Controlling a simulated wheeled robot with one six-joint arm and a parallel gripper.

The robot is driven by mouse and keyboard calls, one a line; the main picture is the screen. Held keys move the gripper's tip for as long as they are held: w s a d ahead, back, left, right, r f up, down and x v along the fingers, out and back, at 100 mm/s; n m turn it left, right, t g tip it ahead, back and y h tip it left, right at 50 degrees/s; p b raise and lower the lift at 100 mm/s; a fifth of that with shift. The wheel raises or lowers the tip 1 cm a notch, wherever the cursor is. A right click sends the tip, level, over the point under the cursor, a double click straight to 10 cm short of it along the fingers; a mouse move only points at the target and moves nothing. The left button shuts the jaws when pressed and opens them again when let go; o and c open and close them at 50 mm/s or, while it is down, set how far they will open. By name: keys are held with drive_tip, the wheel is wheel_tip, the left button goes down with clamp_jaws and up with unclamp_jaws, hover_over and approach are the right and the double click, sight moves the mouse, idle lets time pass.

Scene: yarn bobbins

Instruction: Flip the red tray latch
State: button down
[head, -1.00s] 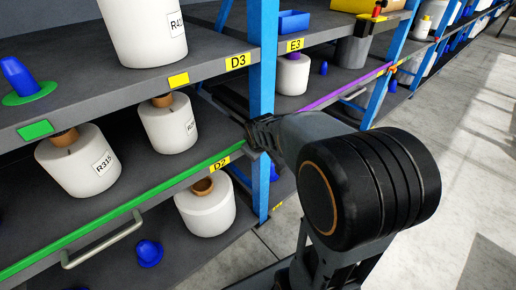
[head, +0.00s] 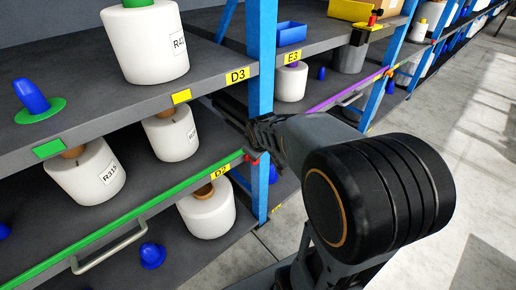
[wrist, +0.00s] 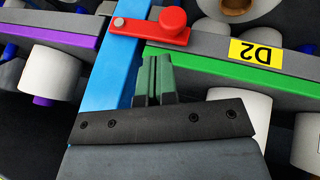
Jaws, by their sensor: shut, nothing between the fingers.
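The red tray latch (wrist: 160,25) shows in the wrist view at the top centre. It is a red bar with a round knob, fixed by the blue post at the end of the green-edged shelf. In the head view the latch (head: 252,160) is a small red spot partly hidden by my arm. My gripper (wrist: 155,60) is shut and empty, its green fingertips together just below the latch knob in the wrist view. A small gap shows between tips and knob; I cannot tell the depth.
A blue post (head: 261,60) stands right beside my wrist. The green-edged tray (head: 130,205) has a grey handle (head: 110,250) and white bobbins (head: 95,172) on it. A yellow D2 label (wrist: 256,53) is right of the latch. Open floor (head: 470,180) lies to the right.

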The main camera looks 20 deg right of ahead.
drive_tip(key=s+a+r+p, duration=0.1)
drive_tip(key=s+a+r, duration=0.3)
drive_tip(key=s+a, duration=0.1)
drive_tip(key=shift+s+a+r, duration=0.15)
drive_tip(key=shift+s+r, duration=0.15)
drive_tip(key=s+a+r+m+g+p, duration=0.1)
drive_tip(key=s+r+p, duration=0.2)
drive_tip(key=r+p, duration=0.5)
drive_tip(key=s+r+m+y+p, duration=0.1)
drive_tip(key=s+r+m+p, duration=0.1)
drive_tip(key=r+p, duration=0.7)
drive_tip(key=s+a+r+m+g+p, duration=0.1)
drive_tip(key=s+r+p, duration=0.3)
drive_tip(key=r+p, duration=0.4)
drive_tip(key=shift+s+a+r+g+y+p, duration=0.3)
drive_tip(key=shift+s+a+y+p, duration=0.1)
drive_tip(key=shift+p, duration=0.35)
